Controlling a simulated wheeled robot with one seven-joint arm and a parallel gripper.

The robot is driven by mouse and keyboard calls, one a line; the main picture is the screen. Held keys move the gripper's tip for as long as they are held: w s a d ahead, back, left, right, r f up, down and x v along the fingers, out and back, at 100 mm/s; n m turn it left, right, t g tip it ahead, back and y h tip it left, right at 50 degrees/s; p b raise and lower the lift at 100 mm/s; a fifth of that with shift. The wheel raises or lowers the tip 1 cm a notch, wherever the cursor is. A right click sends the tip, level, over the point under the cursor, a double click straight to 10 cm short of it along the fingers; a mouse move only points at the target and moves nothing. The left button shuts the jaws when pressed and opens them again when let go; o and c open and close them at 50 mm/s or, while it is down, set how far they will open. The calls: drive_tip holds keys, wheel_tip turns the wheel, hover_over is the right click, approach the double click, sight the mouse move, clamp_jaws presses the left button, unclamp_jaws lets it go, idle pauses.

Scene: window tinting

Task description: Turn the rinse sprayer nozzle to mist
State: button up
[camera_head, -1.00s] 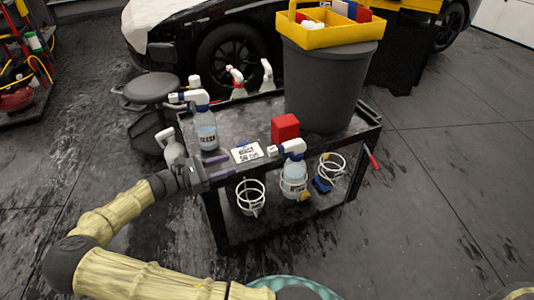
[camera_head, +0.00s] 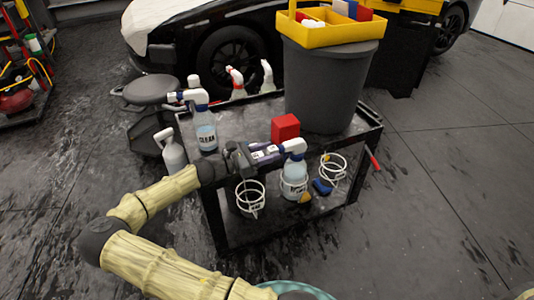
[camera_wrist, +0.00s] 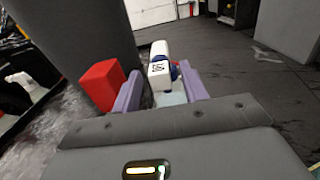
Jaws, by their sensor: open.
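The rinse sprayer (camera_head: 294,170) is a clear bottle with pale blue liquid, a blue collar and a white spray head. It stands upright in a white wire ring on the cart's front side. My gripper (camera_head: 277,152) is at the height of the spray head, to its left, its purple fingers pointing at it. In the wrist view my gripper (camera_wrist: 160,74) is open, and the sprayer's white head (camera_wrist: 160,50), with a dark printed mark on its near face, lies between the fingertips. I see a gap on each side; contact is not clear.
The black cart (camera_head: 228,232) carries a labelled spray bottle (camera_head: 206,132), a red block (camera_head: 285,128) and a grey bin (camera_head: 325,80) with a yellow caddy. Empty wire rings (camera_head: 250,197) flank the rinse sprayer. A stool (camera_head: 150,88) stands behind left. The right floor is clear.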

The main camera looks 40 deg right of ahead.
clamp_jaws()
drive_tip(key=shift+r+m+p, duration=0.1)
drive_tip(key=shift+m+p, duration=0.35)
drive_tip(key=shift+m, duration=0.05)
drive_tip(key=m+p, duration=0.2)
drive_tip(key=shift+m, duration=0.4)
drive_tip(key=m+p, duration=0.1)
drive_tip(key=m, duration=0.8)
drive_tip(key=shift+f+m, duration=0.2)
drive_tip(key=shift+m, duration=0.2)
drive_tip(key=m, duration=0.4)
drive_tip(key=shift+m, duration=0.3)
